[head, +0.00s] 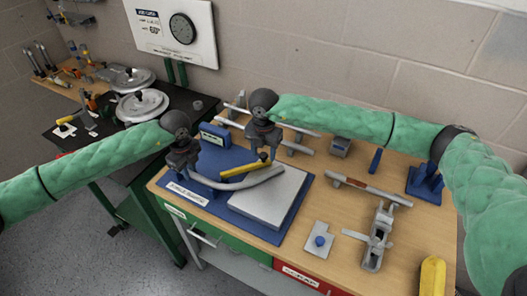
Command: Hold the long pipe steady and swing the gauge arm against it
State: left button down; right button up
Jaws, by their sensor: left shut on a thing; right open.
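The long grey bent pipe (236,184) lies across the blue gauge base (268,234) and its light grey plate (276,200). My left gripper (184,172) is shut on the pipe near its left end. The yellow gauge arm (238,171) lies just behind the pipe, roughly along it; I cannot tell whether they touch. My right gripper (263,156) is open above the right end of the gauge arm, close to its dark knob. Whether the fingers straddle the knob is too small to tell.
Behind stand a blue display box (214,134) and a rack of grey pipes (290,147). To the right lie a pipe with a reddish-brown band (367,188), a metal clamp tool (376,240) and a blue stand (425,183). A yellow object (432,276) is at the front right.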

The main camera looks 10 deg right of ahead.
jog(key=shift+c, duration=0.5)
grip_shut()
jog(key=shift+s+d+m, duration=0.1)
jog(key=shift+s+m, duration=0.9)
jog(key=shift+s, duration=0.15)
jog(key=shift+o, duration=0.5)
grip_release()
jog(key=shift+r, duration=0.15)
notch_tip(320, 180, up, 12)
